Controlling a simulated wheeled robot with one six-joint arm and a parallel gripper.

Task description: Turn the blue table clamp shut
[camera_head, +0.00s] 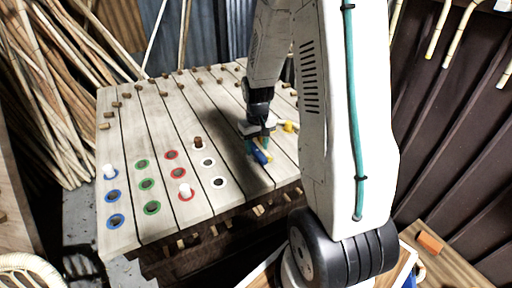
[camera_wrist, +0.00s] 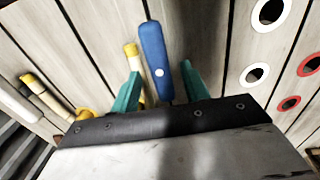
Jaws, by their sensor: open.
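The blue clamp handle (camera_wrist: 154,62) lies on the plank table in the wrist view, a blue bar with a pale dot. In the head view the blue clamp (camera_head: 261,152) shows just beneath my gripper. My gripper (camera_wrist: 163,88) points down at the table, its two teal fingers apart, one on each side of the blue bar's near end. I cannot tell whether the fingers touch the bar. In the head view my gripper (camera_head: 255,146) is partly hidden by my wrist. A yellow part (camera_wrist: 132,52) lies close along the bar's left side.
The plank table (camera_head: 125,180) has blue, green, red and white ringed holes. White pegs stand at a blue hole (camera_head: 109,171) and a red hole (camera_head: 185,190). A brown peg (camera_head: 198,143) stands at a white ring. Another yellow piece (camera_wrist: 40,90) lies left of the clamp.

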